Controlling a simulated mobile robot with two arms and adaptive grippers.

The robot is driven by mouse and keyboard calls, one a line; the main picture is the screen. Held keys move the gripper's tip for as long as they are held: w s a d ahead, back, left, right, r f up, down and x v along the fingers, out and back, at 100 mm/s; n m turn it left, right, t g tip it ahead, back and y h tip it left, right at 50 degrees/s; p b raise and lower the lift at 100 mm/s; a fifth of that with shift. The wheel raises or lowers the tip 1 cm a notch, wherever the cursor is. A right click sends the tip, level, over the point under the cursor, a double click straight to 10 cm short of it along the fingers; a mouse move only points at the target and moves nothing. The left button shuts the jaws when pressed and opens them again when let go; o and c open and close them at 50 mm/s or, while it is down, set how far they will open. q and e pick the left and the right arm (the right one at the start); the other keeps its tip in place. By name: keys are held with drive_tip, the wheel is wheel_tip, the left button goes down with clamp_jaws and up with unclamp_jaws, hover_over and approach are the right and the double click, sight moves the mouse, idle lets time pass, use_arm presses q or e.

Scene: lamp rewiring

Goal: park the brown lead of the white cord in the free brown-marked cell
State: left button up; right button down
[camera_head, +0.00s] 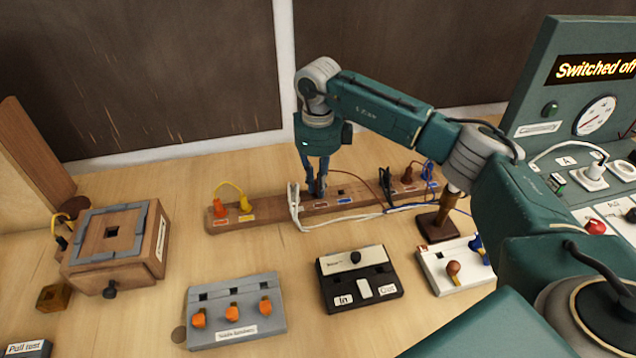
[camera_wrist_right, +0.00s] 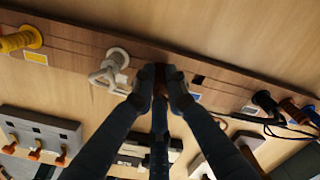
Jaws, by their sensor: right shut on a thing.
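My right gripper (camera_head: 318,192) points straight down at the wooden rail (camera_head: 264,216). It is shut on the brown lead, whose brown end (camera_wrist_right: 160,72) shows between the fingertips in the right wrist view. The fingers hide most of it, and I cannot tell how deep it sits in the cell under it. A red-brown label (camera_head: 320,204) is at the rail's front just below the fingertips. The white cord's white plug (camera_head: 294,196) stands in the rail just left of the gripper. An empty square cell (camera_head: 341,192) with a blue label (camera_head: 345,201) is just right. My left gripper is not in view.
Orange (camera_head: 221,207) and yellow (camera_head: 245,203) plugs stand at the rail's left. Black (camera_head: 385,178), brown (camera_head: 407,174) and blue (camera_head: 428,170) plugs crowd its right. Cords run along its front. A grey box (camera_head: 265,286) and a black-and-white switch box (camera_head: 390,281) stand in front.

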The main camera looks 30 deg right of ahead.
drive_tip(key=shift+f+b, duration=0.4)
drive_tip(key=shift+f, duration=0.15)
idle(0.4)
drive_tip(key=c, duration=1.7)
unclamp_jaws()
drive_tip(key=shift+r, duration=0.1)
wheel_tip(320, 180, up, 12)
drive_tip(key=shift+f, duration=0.2)
drive_tip(key=shift+r, duration=0.1)
